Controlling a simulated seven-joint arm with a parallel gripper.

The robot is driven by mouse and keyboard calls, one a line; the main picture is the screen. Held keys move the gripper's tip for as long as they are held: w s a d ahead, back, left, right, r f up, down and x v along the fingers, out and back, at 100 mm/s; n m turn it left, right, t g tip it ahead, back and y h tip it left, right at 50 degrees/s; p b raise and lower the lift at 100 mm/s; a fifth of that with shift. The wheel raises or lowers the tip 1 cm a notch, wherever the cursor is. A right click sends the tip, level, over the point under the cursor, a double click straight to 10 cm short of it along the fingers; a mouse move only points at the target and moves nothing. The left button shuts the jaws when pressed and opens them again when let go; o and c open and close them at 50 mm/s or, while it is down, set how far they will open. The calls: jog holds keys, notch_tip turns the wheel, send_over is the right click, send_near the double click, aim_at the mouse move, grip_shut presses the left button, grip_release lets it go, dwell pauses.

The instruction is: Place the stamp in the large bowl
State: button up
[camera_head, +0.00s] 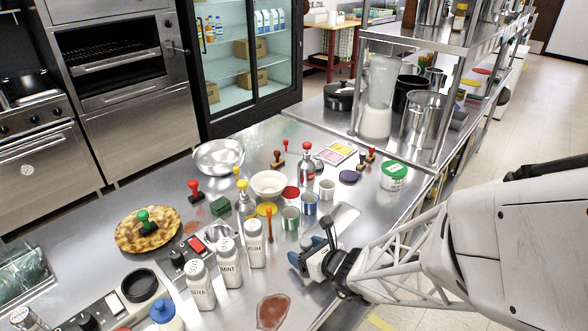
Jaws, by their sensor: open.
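Several stamp-like objects with knobbed handles stand on the steel counter. One with a green knob (143,216) is on a round brown patterned board (150,236) at left. A red-knobbed one (195,191) stands right of it, and another red-and-wood one (278,160) is farther back. I cannot tell which one the task means. A wide shiny metal bowl (218,158), the largest bowl in view, sits at the back left of the counter and looks empty. A smaller white bowl (268,186) is right of it. My gripper (307,246) is open and seemingly empty at the counter's front right.
White labelled shakers (228,266) stand left of my gripper. Cups (309,204), a red bottle (306,165) and a green-lidded tub (393,176) crowd the middle and right. A steel shelf with a blender (380,95) rises behind. Bare steel lies around the metal bowl.

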dwell(0.3)
jog(key=shift+v, duration=3.85)
jog(key=shift+d+f, duration=0.1)
jog(key=shift+d, duration=0.05)
